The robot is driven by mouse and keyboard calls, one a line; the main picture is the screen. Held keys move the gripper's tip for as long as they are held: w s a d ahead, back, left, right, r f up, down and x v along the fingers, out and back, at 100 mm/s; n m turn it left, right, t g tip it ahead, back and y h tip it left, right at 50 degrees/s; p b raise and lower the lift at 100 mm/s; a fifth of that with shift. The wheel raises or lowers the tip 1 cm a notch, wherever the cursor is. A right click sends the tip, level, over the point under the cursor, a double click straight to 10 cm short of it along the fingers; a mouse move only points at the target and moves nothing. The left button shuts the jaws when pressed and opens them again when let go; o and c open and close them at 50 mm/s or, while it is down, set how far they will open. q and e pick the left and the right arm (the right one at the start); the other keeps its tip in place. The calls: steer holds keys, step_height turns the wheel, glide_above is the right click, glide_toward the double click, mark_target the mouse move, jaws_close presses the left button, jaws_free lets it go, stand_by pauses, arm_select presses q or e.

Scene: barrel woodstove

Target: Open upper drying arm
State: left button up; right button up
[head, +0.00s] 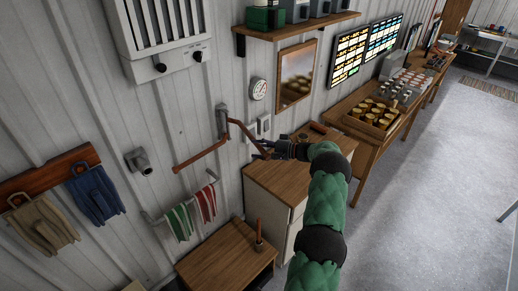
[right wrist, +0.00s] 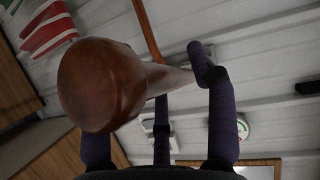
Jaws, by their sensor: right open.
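A grey wall bracket (head: 222,122) carries two reddish-brown drying arms. The lower arm (head: 200,156) slants out to the left. The upper arm (head: 243,131) joins higher on the bracket and slants right and down to my right gripper (head: 263,150). My right gripper is open, its fingers pointing left at this arm's outer end. In the right wrist view, a rod with a thick rounded end (right wrist: 98,85) lies close to the camera, across the dark fingers (right wrist: 188,90); whether they touch it is unclear. Another brown rod (right wrist: 148,30) runs behind. My left gripper is not in view.
A rail with striped towels (head: 180,220) is below the arms. A wooden-topped cabinet (head: 290,180) stands under my right gripper, and a low wooden table (head: 225,262) is in front. A heater (head: 165,35) hangs above. Grey floor (head: 430,190) at the right is clear.

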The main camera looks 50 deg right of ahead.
steer(key=shift+s, duration=0.1)
steer(key=v, duration=1.2)
steer(key=shift+f, duration=0.1)
